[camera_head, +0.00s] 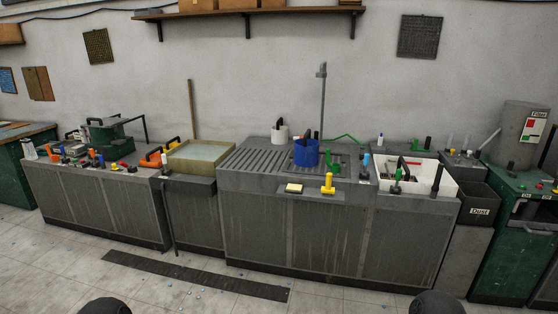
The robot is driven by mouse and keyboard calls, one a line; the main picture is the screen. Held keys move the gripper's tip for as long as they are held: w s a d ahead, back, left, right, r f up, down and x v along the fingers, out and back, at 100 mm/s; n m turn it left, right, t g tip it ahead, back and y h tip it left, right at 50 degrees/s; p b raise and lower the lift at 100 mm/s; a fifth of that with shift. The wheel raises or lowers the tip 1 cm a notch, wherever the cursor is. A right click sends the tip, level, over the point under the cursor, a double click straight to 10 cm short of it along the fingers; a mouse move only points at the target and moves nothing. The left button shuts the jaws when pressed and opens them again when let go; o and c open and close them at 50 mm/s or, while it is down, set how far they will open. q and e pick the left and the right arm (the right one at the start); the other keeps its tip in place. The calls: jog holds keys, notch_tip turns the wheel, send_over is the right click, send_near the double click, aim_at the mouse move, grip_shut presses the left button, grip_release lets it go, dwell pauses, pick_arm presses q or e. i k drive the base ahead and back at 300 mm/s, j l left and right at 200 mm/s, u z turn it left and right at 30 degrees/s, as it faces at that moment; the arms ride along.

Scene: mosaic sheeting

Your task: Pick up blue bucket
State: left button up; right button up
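The blue bucket (305,154) stands upright on the grey ribbed worktop of the middle counter (262,160). A dark handle rises above its rim, and something orange shows at its top. What is inside is too small to tell. Neither of my grippers is in view. Only two dark rounded shapes show at the bottom edge, far from the bucket.
A white bucket (279,134) stands behind left of the blue one. A thin upright pipe (322,100) rises behind it. Green tools (333,163), a yellow tool (328,184) and a yellow sponge (293,188) are nearby. The floor before the counter is mostly clear, with a dark mat (195,276).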

aim_at(306, 149)
jog(key=i, duration=2.05)
